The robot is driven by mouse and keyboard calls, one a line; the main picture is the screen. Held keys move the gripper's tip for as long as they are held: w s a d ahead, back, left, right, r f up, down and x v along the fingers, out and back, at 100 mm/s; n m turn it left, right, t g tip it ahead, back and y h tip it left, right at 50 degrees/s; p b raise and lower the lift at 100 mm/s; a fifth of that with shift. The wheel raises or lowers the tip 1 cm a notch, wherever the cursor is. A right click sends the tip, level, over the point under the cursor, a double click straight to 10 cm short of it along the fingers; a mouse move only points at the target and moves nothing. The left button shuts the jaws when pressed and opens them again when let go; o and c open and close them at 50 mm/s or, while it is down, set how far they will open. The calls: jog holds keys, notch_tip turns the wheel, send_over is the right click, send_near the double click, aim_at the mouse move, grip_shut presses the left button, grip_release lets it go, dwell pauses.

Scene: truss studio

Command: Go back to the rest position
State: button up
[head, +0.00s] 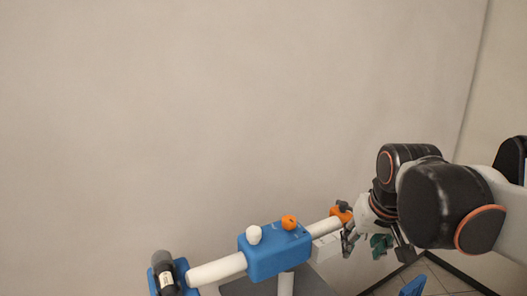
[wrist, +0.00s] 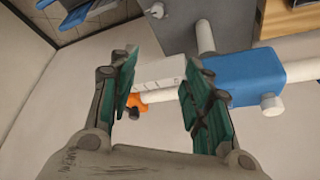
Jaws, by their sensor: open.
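My gripper (head: 376,246) is at the right of the head view, beside the right end of the truss. In the wrist view its two green-padded fingers (wrist: 158,66) stand wide apart with nothing held between them. A white box (head: 326,248) is just left of the gripper; in the wrist view the white box (wrist: 160,71) shows beyond and between the fingers. An orange part (head: 341,212) sits near the tube's right end and also shows in the wrist view (wrist: 130,106). I cannot tell the exact gap from the fingers to the box.
A blue block (head: 272,254) with a white knob (head: 254,234) and an orange knob (head: 289,222) joins white tubes (head: 215,270). A dark cylinder (head: 165,274) stands at the left end. The wall area above is clear.

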jog(key=s+a+f+n+t+b, duration=0.1)
jog(key=s+f+b, duration=0.5)
jog(key=s+f, duration=0.6)
notch_tip(320, 180, down, 2)
jog(key=shift+f+t+b, duration=0.15)
jog(key=shift+t+b, duration=0.2)
jog(key=shift+t, duration=0.35)
dwell(1.5)
